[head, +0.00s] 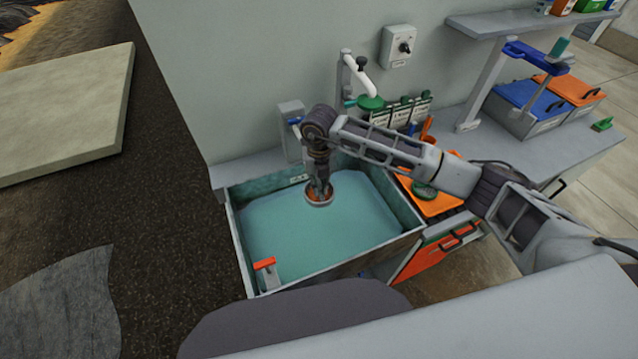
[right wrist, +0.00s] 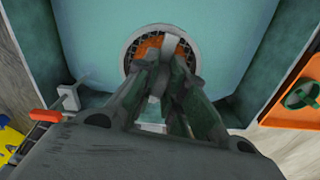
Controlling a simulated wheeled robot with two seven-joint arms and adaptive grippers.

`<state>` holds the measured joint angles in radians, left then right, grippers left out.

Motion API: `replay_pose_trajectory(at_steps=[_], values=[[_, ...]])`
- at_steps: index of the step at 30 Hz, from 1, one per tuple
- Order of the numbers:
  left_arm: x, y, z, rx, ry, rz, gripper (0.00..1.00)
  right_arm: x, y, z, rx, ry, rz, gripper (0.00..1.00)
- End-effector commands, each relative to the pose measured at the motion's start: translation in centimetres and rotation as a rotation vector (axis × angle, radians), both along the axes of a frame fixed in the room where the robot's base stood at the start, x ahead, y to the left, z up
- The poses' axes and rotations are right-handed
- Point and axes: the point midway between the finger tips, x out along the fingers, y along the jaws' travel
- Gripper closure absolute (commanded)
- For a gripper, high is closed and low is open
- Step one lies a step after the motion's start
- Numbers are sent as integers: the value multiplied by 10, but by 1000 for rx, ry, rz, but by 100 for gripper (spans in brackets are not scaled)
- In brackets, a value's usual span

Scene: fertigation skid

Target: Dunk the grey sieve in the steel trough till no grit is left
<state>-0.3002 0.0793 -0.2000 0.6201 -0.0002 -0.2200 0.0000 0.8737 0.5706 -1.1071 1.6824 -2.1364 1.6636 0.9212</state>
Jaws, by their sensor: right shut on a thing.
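The grey sieve (head: 320,203) is over the middle of the steel trough (head: 340,267), at or just above the blue-green water (head: 290,230); I cannot tell whether its bottom is under. In the right wrist view the sieve (right wrist: 131,54) is round, with a grey rim, dark mesh and orange-brown grit inside. My right gripper (head: 319,187) points down and is shut on the sieve's upright grey part; its fingers (right wrist: 167,70) hide part of the mesh. My left gripper is out of view.
A red-handled fitting (head: 265,265) stands at the trough's front left corner. A white tap with a green head (head: 369,102) is behind the trough. An orange board (head: 437,203) with a green round thing lies to the right. Blue- and orange-lidded bins (head: 530,97) stand on the counter.

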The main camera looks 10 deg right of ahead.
Motion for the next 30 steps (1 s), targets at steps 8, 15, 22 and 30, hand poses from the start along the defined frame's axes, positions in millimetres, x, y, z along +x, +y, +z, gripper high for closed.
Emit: replay_pose_trajectory(at_steps=[8, 15, 22, 30], values=[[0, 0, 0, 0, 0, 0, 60, 1, -1, 0, 0, 0, -230, 100], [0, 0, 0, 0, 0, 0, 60, 2, -2, 0, 0, 0, -422, 100], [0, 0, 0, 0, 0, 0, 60, 2, -2, 0, 0, 0, -542, 100], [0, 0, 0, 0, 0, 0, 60, 2, -3, 0, 0, 0, -572, 100]])
